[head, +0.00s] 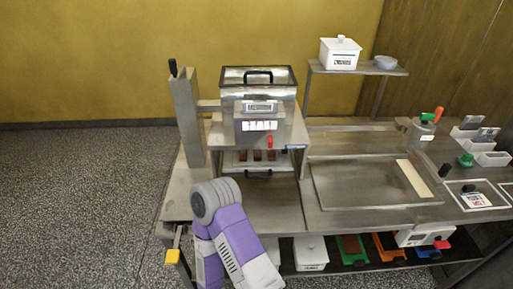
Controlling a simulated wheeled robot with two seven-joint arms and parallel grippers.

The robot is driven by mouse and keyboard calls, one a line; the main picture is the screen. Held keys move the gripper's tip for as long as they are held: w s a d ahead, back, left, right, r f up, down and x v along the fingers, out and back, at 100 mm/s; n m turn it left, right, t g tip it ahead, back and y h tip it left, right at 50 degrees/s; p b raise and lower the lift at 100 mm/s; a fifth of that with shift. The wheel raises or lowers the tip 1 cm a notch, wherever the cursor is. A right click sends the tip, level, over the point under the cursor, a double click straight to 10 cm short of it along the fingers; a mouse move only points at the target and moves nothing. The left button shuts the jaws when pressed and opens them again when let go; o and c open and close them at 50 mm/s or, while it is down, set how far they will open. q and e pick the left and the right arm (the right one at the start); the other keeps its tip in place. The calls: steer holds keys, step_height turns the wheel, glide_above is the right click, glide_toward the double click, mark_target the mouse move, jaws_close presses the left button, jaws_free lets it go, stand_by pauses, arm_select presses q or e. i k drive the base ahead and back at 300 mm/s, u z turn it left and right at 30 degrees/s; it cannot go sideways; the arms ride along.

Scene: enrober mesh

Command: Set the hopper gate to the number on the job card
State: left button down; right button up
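The steel hopper (237,107) with a black-handled lid stands at the back of the left bench. On its front are a small label (260,107) and a white marked strip (259,126); their marks are too small to read. A red knob (270,142) sits just below the strip, toward its right. A white printed card (475,201) lies in a tray at the far right; I cannot tell whether it is the job card, nor read it. One purple and white arm of mine rises from the bottom, in front of the bench. Neither gripper shows.
Dark brown pieces (257,156) lie beneath the hopper. A steel post (186,120) stands left of it. Right are a shallow steel tray (335,188), a shelf with a white lidded box (340,54), and bins (493,158). Lower shelf holds several items. Floor at left is clear.

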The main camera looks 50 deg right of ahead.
mark_target(269, 137)
steer(key=k, duration=0.55)
steer(key=z, duration=0.75)
